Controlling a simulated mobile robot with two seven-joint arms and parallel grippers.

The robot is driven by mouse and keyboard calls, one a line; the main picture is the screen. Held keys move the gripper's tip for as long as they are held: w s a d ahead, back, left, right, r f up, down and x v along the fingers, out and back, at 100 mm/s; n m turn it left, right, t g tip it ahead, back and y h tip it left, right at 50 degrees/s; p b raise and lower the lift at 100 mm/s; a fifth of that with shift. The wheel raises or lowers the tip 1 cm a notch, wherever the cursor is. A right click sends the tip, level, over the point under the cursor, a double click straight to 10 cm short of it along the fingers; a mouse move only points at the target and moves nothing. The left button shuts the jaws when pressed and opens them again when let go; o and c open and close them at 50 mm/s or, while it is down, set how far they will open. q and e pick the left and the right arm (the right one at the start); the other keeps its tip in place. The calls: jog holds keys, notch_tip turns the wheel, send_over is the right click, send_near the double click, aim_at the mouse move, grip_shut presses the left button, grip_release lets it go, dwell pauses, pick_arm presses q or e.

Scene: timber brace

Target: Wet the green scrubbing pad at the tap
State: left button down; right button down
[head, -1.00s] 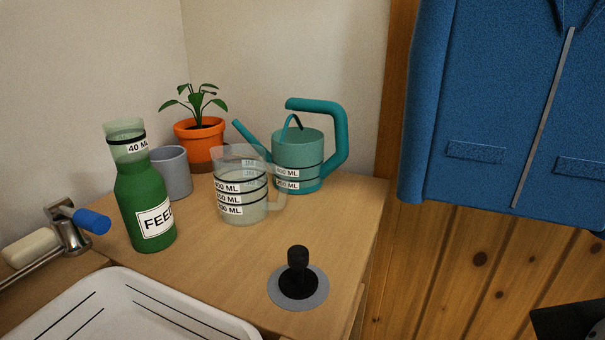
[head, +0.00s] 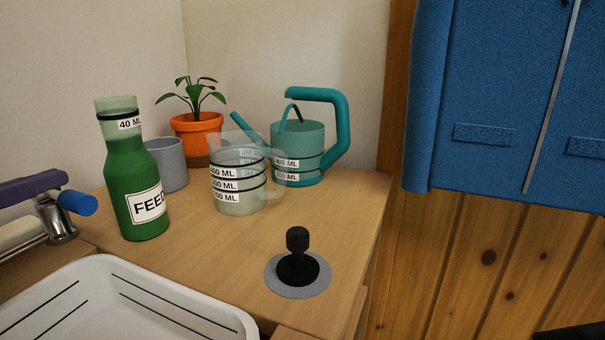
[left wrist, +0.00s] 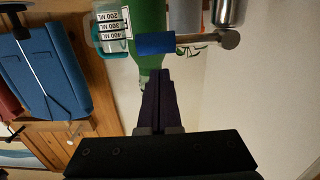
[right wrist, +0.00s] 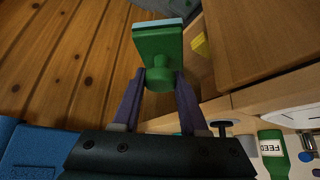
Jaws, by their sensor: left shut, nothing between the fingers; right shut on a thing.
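The green scrubbing pad (right wrist: 157,42) shows in the right wrist view with its green knob handle (right wrist: 160,74) between the purple fingers of my right gripper (right wrist: 161,80). That gripper is shut on the handle; the pad sits beyond the fingertips. The metal tap (head: 60,222) with its blue handle (head: 77,202) is at the left of the head view. My left gripper (head: 64,178) is shut and empty, just above and left of the blue handle. In the left wrist view, the closed fingers (left wrist: 157,74) point toward the blue handle (left wrist: 155,44); I cannot tell whether they touch it.
A white basin (head: 185,295) lies in front. The green FEED bottle (head: 138,190) stands close to the tap. A grey cup (head: 170,163), clear measuring jug (head: 237,190), teal watering can (head: 300,150), potted plant (head: 196,135) and black-knobbed disc (head: 297,265) stand on the wooden counter (head: 220,255).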

pick_arm(q)
jog(key=shift+w+d+f, duration=0.1)
jog(key=shift+f, duration=0.45)
jog(key=shift+f, duration=0.75)
